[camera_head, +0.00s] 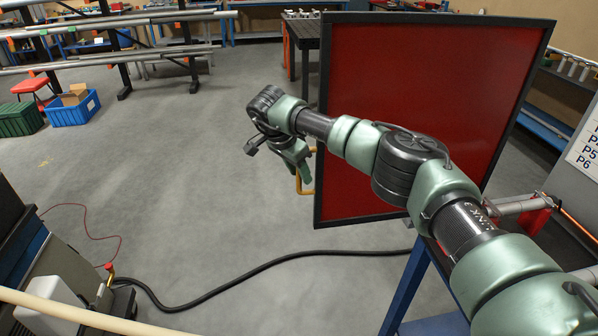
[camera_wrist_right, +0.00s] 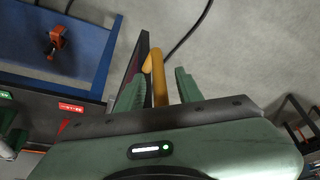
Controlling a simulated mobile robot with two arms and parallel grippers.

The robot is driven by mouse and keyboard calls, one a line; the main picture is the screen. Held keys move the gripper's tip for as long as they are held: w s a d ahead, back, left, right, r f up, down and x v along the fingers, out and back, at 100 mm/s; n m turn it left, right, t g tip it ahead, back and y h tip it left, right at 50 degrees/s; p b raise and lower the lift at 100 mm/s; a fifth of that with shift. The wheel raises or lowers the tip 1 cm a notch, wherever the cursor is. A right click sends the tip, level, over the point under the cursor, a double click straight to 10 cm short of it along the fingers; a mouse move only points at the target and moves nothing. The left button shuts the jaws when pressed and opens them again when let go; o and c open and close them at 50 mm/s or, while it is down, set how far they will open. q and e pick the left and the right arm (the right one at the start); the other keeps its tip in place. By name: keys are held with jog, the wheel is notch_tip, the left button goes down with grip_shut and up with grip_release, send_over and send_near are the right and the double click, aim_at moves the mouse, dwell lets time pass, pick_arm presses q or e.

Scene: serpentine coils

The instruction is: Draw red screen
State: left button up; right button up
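The red screen (camera_head: 425,90) is a large dark-framed panel standing upright at the right of the head view. A yellow handle (camera_head: 308,190) is on its left edge. My right gripper (camera_head: 301,174) is at this handle, its arm reaching across in front of the screen. In the right wrist view, the green fingers of my right gripper (camera_wrist_right: 158,88) are spread, with the yellow handle (camera_wrist_right: 157,70) between them. Gaps show beside the handle, the wider one on the right. The screen's dark edge (camera_wrist_right: 137,62) runs beside the left finger. My left gripper is not in view.
A black cable (camera_head: 275,262) lies across the floor below the screen. A blue table frame (camera_head: 405,290) stands below the arm. A blue crate (camera_head: 74,108) and a green crate (camera_head: 20,119) sit at the far left. The grey floor (camera_head: 180,170) left of the screen is clear.

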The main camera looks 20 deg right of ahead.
jog(key=shift+a+r, duration=0.15)
jog(key=shift+r, duration=0.2)
jog(key=b+v, duration=0.2)
jog(key=v, duration=0.5)
